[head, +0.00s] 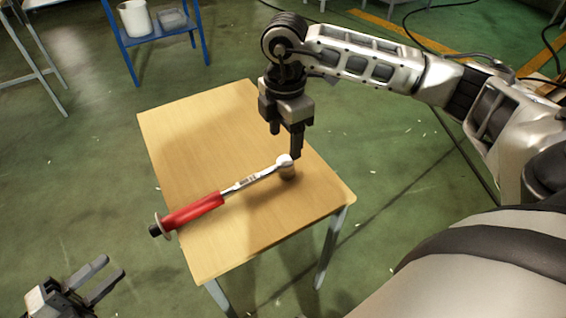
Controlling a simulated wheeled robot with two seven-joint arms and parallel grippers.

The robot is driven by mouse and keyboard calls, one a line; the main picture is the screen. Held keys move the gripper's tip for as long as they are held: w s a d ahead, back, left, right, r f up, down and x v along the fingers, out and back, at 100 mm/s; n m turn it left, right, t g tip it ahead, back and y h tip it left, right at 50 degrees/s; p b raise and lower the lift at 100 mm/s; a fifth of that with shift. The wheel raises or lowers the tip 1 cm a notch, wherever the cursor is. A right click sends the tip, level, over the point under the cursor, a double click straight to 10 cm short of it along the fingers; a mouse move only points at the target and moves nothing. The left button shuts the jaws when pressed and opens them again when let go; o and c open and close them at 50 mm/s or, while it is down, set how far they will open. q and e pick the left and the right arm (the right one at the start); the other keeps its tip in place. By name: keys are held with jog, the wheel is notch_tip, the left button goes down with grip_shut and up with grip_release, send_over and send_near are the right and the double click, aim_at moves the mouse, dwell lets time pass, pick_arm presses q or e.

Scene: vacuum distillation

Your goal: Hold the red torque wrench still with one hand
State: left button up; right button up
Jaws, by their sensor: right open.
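The red torque wrench (193,212) lies across the wooden table (178,125). Its red handle points to the lower left, and its black end with a pale ring reaches the table's left edge. Its silver shaft runs up right to a round head, with a short cylindrical part under it. My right gripper (287,143) points down just above and behind the wrench head, open and with nothing visible in it. I cannot tell if a fingertip touches the head. My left gripper (112,266) is open and empty at the lower left, off the table and apart from the handle.
The rest of the tabletop is bare. A blue shelf (158,38) with a white bucket (134,19) and a clear container (172,18) stands at the back left. Another table's legs (42,70) show at the far left. Dark cables lie on the green floor.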

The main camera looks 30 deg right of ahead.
aim_at(285, 161)
notch_tip(285, 161, down, 9)
jog(key=shift+r, duration=0.1)
dwell(0.3)
grip_shut()
jog(key=c, duration=0.9)
grip_release()
jog(key=shift+c, duration=0.2)
grip_shut()
pick_arm(q)
jog(key=shift+o, duration=0.8)
